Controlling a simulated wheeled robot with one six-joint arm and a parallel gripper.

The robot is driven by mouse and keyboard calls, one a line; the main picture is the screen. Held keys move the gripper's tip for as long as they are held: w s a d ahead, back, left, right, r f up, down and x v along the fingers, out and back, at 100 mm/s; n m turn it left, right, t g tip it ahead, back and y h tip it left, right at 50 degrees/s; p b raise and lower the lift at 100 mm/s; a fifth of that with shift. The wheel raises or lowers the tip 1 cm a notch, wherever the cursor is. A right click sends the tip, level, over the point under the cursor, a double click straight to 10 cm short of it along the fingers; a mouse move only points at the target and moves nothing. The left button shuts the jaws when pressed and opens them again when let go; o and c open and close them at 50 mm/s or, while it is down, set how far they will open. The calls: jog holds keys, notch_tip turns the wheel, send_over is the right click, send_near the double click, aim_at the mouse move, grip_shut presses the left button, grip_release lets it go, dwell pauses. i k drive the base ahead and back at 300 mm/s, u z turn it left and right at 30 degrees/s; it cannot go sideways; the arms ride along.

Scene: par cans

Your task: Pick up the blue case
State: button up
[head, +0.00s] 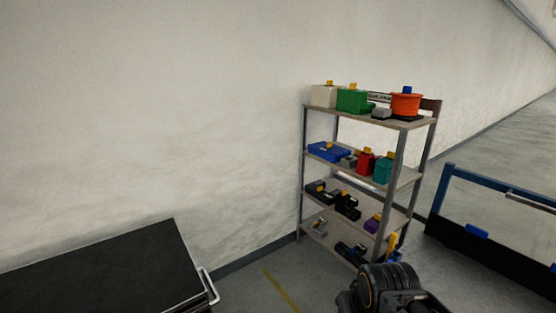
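My arm shows at the bottom right of the head view, in front of the rack's lower part and well below and nearer than the case. The fingers of my gripper cannot be made out, and nothing of mine touches the case.
The shelf rack (402,155) stands near the wall. A grey box, red item (365,163) and teal item (383,171) share the case's shelf. A black-topped cabinet (100,275) stands at left, a blue-framed cart (480,225) at right. Floor between cabinet and rack is clear.

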aim_at(329, 152)
jog(key=u, duration=0.4)
jog(key=i, duration=2.35)
jog(key=z, duration=0.7)
jog(key=i, duration=1.55)
jog(key=z, duration=0.6)
